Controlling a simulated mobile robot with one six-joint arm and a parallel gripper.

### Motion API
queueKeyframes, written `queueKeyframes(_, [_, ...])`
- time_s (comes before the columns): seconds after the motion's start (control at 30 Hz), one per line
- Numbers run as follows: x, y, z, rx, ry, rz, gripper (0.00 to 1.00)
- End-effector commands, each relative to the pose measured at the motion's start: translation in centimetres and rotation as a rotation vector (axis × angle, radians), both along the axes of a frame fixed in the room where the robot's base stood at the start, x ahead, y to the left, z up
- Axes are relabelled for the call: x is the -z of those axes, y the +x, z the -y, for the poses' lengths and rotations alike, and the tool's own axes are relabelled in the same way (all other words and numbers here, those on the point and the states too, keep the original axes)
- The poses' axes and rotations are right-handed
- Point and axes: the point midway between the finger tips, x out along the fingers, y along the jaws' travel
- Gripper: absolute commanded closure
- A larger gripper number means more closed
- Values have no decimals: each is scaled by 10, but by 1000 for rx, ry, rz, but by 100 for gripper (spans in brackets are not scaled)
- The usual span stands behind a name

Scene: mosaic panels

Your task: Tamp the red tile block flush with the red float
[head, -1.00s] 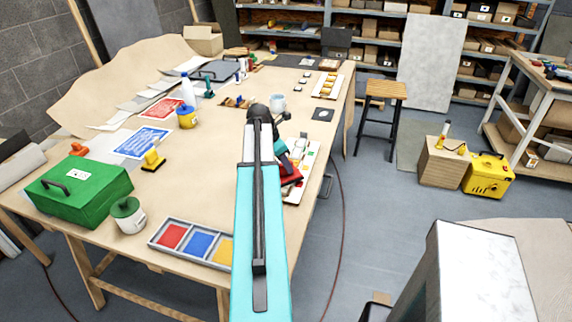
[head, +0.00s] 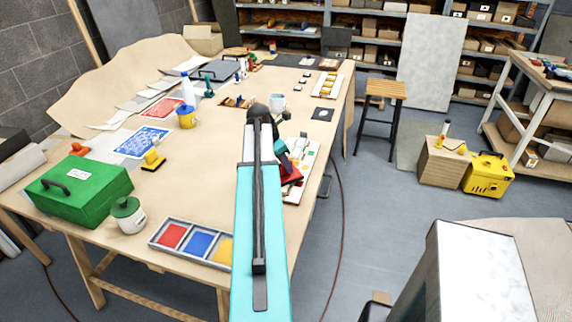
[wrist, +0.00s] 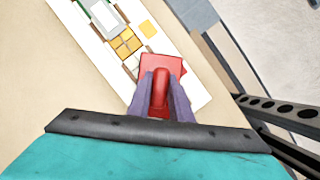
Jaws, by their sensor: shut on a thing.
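My gripper (wrist: 161,92) is shut on the handle of the red float (wrist: 168,64), seen in the wrist view. The float's flat red plate is over the lower part of the white mosaic panel (wrist: 194,98). In the head view the red float (head: 291,176) shows just right of my arm, at the panel (head: 296,196) near the table's right edge. I cannot tell whether the float touches the panel. The red tile block is not distinguishable and may be hidden under the float. Yellow tiles (wrist: 126,42) are set in the panel beyond the float.
A tray with red, blue and yellow sections (head: 160,244) lies at the table's front. A white mug (head: 278,102) stands behind the arm. The table's middle is clear.

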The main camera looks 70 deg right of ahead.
Motion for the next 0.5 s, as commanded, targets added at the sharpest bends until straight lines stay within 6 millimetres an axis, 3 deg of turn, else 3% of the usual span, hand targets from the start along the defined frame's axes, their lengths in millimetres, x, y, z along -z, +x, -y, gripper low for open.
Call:
queueKeyframes(0.23, [4, -1, -4, 3, 14, 0, 99])
queueKeyframes(0.5, [-12, -1, -3, 2, 10, 0, 99])
